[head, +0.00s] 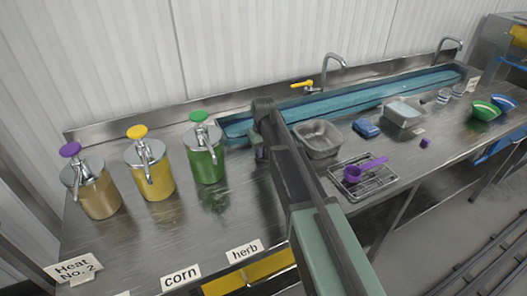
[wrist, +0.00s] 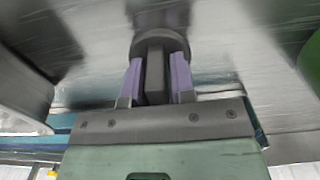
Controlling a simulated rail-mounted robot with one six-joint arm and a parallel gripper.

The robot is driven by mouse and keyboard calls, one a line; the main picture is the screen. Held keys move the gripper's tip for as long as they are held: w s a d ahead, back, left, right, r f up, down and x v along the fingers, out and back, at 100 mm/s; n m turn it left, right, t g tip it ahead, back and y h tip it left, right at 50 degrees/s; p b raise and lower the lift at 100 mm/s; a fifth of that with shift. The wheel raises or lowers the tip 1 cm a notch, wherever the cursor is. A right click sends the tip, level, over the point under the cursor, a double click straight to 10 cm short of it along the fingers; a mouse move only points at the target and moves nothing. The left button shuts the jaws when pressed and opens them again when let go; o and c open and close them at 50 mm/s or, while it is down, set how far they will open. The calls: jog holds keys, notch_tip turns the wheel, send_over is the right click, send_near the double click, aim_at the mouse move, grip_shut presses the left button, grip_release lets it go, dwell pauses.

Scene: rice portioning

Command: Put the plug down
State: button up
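The plug (wrist: 160,43) is a dark round disc with an upright block-like grip, seen in the wrist view. My gripper (wrist: 156,76) has its two purple-padded fingers on either side of that grip and is shut on it. The disc is beyond the fingertips, over bare steel counter. I cannot tell whether the disc touches the steel. In the head view my gripper (head: 261,152) is low at the front edge of the blue trough, mostly hidden by my arm. The plug cannot be made out there.
A blue-lined trough (head: 232,126) runs along the back. A green dispenser (head: 206,160) stands close to the left of my gripper, with yellow and brown ones beyond. A steel pan (head: 320,145) and a rack (head: 378,184) with a purple scoop (head: 360,171) are right. Counter (head: 238,205) in front is clear.

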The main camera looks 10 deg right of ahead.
jog(key=shift+o, duration=1.3)
notch_tip(320, 180, up, 12)
jog(key=p, duration=1.2)
jog(key=shift+s+r, duration=0.15)
jog(key=shift+r, duration=0.1)
jog(key=s+f+m, duration=0.1)
jog(key=s+m, duration=0.1)
jog(key=s, duration=2.3)
jog(key=shift+s+f+m+b, duration=0.15)
jog(key=shift+s+m+b, duration=0.15)
jog(key=shift+s+b, duration=0.15)
dwell(1.8)
